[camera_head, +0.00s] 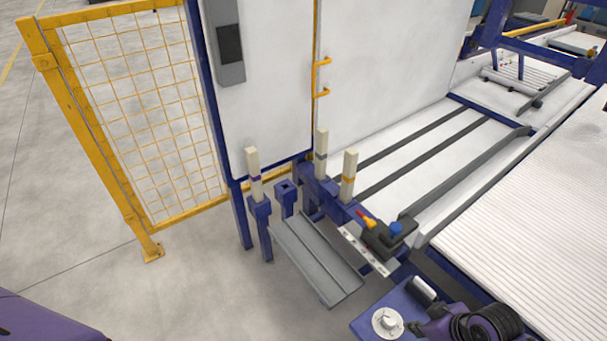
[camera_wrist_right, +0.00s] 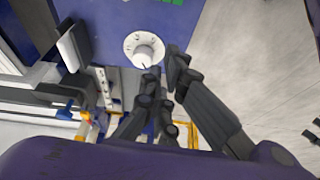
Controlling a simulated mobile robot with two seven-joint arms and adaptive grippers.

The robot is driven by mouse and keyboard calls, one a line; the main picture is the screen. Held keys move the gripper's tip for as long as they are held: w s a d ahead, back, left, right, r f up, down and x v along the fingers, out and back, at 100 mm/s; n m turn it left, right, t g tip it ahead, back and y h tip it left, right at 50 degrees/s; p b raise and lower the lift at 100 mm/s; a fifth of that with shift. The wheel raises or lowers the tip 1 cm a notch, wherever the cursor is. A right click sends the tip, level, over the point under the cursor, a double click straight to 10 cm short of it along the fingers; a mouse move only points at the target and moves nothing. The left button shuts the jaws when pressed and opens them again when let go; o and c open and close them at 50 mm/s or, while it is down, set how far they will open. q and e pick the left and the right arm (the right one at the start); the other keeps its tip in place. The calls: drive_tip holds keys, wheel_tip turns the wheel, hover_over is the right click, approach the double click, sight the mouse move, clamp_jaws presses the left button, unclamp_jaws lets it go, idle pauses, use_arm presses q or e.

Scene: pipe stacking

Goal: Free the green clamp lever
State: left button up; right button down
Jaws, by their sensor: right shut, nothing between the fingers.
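No green lever shows in the head view. In the right wrist view a small piece of green (camera_wrist_right: 165,2) on the blue surface is cut off by the top edge; I cannot tell if it is the clamp lever. My right gripper (camera_wrist_right: 164,68) is shut and empty, its black fingertips beside a white round disc with a raised knob (camera_wrist_right: 144,50); I cannot tell whether they touch it. The disc (camera_head: 388,322) also shows on the blue table in the head view, with my right arm just right of it. My left gripper is out of view.
A dark cylinder with a light end (camera_head: 424,289) stands out from the blue table (camera_head: 365,325). Beyond it are a black clamp block with a blue knob (camera_head: 396,229), several upright cream pipes (camera_head: 349,175) and a grey chute (camera_head: 315,262). Open floor lies left.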

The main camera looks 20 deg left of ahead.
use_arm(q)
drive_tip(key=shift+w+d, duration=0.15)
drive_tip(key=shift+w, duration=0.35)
use_arm(e)
drive_tip(key=shift+w+d+r, duration=0.3)
drive_tip(key=shift+w+r, duration=0.05)
drive_tip(key=shift+w, duration=0.2)
drive_tip(key=shift+f, duration=0.1)
drive_tip(key=b+x, duration=0.1)
drive_tip(key=x, duration=0.9)
drive_tip(key=shift+f+b, duration=0.25)
drive_tip(key=shift+b, duration=0.1)
drive_tip(key=d, duration=0.1)
drive_tip(key=s+d+p, duration=0.1)
drive_tip(key=shift+s+d+r, duration=0.25)
drive_tip(key=shift+s+r, duration=0.05)
drive_tip(key=shift+r, duration=0.05)
drive_tip(key=shift+s+d, duration=0.4)
drive_tip(key=shift+d, duration=0.1)
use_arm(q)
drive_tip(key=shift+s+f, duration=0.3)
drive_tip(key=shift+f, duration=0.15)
